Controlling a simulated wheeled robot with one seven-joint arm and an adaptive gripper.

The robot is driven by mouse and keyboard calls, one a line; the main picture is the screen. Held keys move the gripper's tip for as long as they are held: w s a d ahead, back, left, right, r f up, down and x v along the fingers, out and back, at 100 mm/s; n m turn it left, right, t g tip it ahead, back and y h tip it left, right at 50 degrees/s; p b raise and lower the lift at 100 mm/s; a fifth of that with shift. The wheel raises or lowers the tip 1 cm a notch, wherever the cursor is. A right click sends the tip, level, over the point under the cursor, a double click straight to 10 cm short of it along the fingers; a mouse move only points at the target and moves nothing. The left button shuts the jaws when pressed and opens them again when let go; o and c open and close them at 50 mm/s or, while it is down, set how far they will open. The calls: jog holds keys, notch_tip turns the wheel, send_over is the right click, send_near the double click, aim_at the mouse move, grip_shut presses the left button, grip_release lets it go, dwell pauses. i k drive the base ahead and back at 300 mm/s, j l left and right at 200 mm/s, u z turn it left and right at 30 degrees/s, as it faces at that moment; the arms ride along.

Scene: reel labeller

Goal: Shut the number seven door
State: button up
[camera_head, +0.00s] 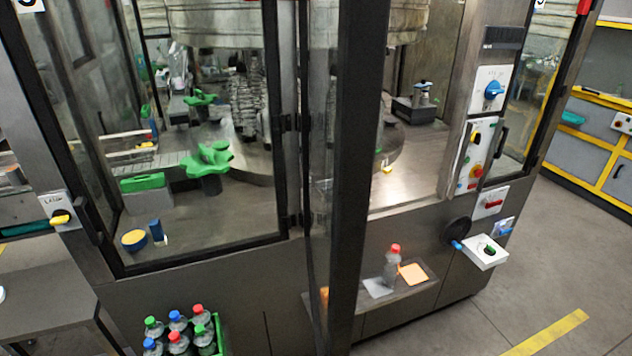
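A glass door with a thick dark frame (353,170) stands swung open from the machine, pointing towards me and seen nearly edge-on. Its hinges (290,221) are on the post at its left. The opening to its right shows the machine's metal deck (405,185). No number shows on this door, so I cannot tell from its face that it is number seven. Another glass door (215,225) on the left is shut. Number labels at the top left (29,5) and top right (540,4) are cut off. My gripper is not in view.
A small shelf (420,285) with a bottle (392,266) sits below the opening. A green crate (221,338) of bottles stands at lower left. A white control box (484,253) juts out at right. Floor with a yellow stripe (550,332) is clear at lower right.

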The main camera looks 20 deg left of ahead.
aim_at(337, 219)
jog(key=k+j+u, duration=0.15)
jog(key=u, duration=0.3)
jog(key=k+j+u, duration=0.3)
jog(key=u, duration=0.15)
jog(key=i+j, duration=0.1)
jog(key=j+z, duration=0.1)
jog(key=j, duration=0.2)
jog(key=i, duration=0.05)
